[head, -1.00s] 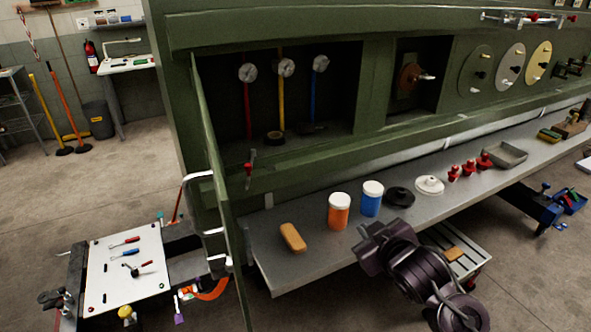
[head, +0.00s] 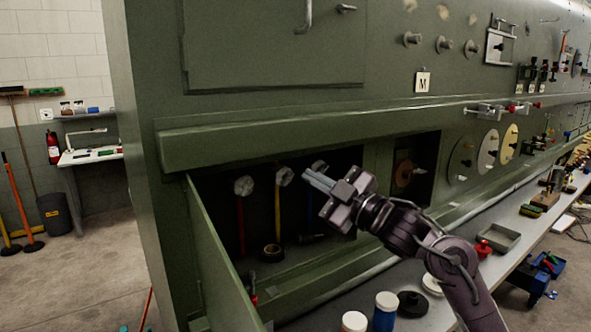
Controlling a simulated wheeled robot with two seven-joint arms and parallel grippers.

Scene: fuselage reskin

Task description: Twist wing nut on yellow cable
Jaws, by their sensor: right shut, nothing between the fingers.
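The yellow cable (head: 277,212) hangs upright inside a dark recess in the green panel. At its top is a round grey fitting (head: 283,176), which looks like its wing nut; fine detail is too small to tell. A red cable (head: 240,222) with a similar fitting (head: 244,186) is on its left. A blue cable (head: 308,208) is on its right, its top fitting (head: 319,167) partly hidden by my gripper. My right gripper (head: 316,180) is shut and empty, pointing left in front of the recess, just right of the yellow cable's fitting. My left gripper is out of view.
An open green door (head: 222,262) stands at the recess's left edge. A ledge (head: 300,130) runs above it. A dark roll (head: 272,252) lies on the recess floor. Below, a shelf holds a blue jar (head: 385,312), a black disc (head: 411,304) and a tray (head: 497,238).

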